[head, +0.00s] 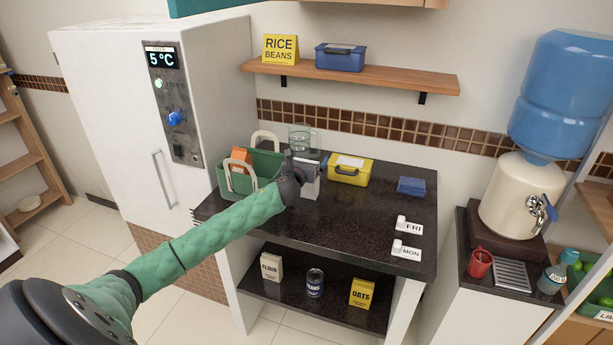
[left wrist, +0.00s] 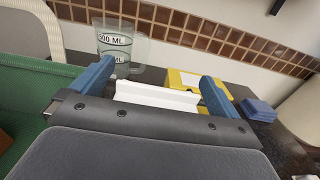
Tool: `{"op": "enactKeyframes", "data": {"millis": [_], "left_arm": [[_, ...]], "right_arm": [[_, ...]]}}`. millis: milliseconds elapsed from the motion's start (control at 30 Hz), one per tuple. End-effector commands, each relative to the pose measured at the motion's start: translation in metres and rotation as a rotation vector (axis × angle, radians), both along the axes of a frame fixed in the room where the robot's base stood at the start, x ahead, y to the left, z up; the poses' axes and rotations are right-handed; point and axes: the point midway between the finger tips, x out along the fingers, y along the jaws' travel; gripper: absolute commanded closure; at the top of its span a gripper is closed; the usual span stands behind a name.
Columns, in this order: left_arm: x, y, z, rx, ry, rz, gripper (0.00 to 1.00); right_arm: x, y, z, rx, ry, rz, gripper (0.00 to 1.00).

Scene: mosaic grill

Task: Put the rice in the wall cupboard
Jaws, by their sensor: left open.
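A white and grey package (head: 309,188) stands on the dark counter, partly hidden behind my left gripper (head: 306,168). No name can be read on it, so I cannot tell for sure that it is the rice. In the left wrist view, my left gripper (left wrist: 155,85) is open, with a blue finger on each side of the white top of this package (left wrist: 155,97). I cannot tell whether the fingers touch it. A wooden underside at the top edge (head: 400,3) may be the wall cupboard; its inside is out of view. My right gripper is not in view.
A wall shelf (head: 400,80) holds a RICE BEANS sign (head: 281,49) and a blue lunchbox (head: 340,58). The front middle counter is clear.

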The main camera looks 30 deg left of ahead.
Motion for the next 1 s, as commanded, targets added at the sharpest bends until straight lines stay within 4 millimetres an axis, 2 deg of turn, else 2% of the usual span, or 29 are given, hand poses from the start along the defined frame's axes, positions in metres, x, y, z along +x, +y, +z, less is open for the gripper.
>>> {"op": "enactKeyframes", "data": {"millis": [367,700,767,800,1000], "left_arm": [[0.0056,0.0011,-0.0001,0.001,-0.001,-0.001,0.02],[0.0055,0.0010,-0.0002,0.001,0.000,-0.001,0.69],[0.0056,0.0011,0.0012,0.001,-0.002,-0.001,0.77],[0.0056,0.0011,0.0012,0.001,-0.002,-0.001,0.85],[0.0056,0.0012,0.0018,0.001,-0.002,-0.001,0.85]], "right_arm": [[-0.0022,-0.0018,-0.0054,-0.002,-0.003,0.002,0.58],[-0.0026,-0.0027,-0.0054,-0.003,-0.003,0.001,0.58],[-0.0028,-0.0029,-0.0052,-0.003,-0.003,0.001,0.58],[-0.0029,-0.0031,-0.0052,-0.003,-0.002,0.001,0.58],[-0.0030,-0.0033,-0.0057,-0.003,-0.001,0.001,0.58]]}}
